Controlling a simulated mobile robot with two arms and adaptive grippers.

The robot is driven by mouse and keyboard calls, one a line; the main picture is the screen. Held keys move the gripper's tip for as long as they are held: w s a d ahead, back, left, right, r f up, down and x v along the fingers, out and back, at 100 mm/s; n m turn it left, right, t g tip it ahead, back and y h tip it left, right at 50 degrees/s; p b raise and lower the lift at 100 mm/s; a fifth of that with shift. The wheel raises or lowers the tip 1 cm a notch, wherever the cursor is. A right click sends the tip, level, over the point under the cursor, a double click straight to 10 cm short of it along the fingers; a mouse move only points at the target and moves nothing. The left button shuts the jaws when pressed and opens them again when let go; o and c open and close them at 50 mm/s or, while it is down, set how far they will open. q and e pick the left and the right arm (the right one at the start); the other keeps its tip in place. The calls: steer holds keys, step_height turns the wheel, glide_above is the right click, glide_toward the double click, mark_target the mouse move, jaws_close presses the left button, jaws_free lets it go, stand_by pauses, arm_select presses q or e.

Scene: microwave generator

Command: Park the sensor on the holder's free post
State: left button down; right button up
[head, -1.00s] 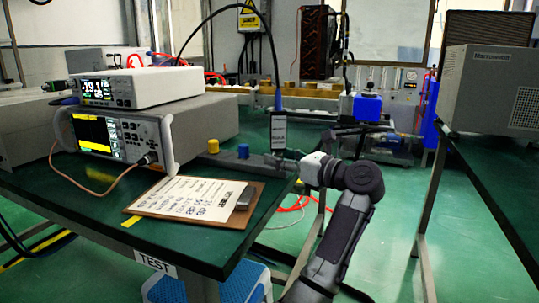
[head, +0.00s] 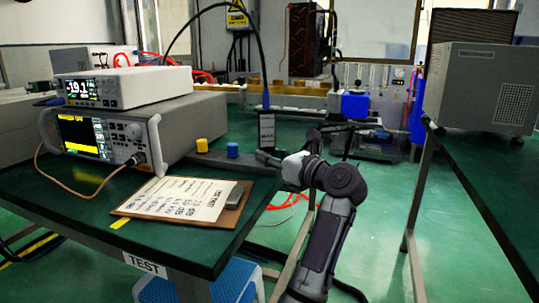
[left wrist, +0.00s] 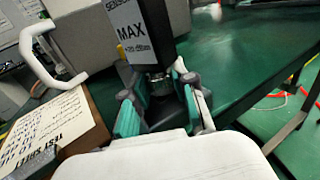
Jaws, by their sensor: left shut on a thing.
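The sensor (head: 267,130) is a dark upright block with a white label and a cable from its top. It also shows large in the left wrist view (left wrist: 140,35), its metal lower end between teal finger pads. My left gripper (head: 272,156) is shut on that lower end, at the table's right back edge. The holder (head: 216,158) is a low dark bar just left of it, with a yellow-topped post (head: 202,145) and a blue-topped post (head: 232,150). The holder's right end is hidden by the gripper, so I cannot tell whether the sensor touches it. My right gripper is out of view.
A clipboard (head: 128,206) with paper and a small grey object (head: 236,196) lies in front of the holder. Stacked instruments (head: 105,133) stand at left, an orange cable in front. The sensor's cable (head: 235,12) arches behind them. Another table (head: 490,180) is at right.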

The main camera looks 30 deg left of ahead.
mark_target(269, 115)
arm_select(q)
steer(key=m+t+p, duration=0.1)
steer(key=m+t+h+p, duration=0.1)
steer(key=t, duration=0.1)
steer(key=shift+s+r+t, duration=0.1)
steer(key=shift+s+t, duration=0.05)
steer(key=shift+t, duration=0.15)
steer(key=shift+m+t+h, duration=0.4)
steer(key=shift+m, duration=0.1)
steer(key=c, duration=0.9)
jaws_free()
step_height(269, 115, up, 10)
steer(key=shift+f, duration=0.15)
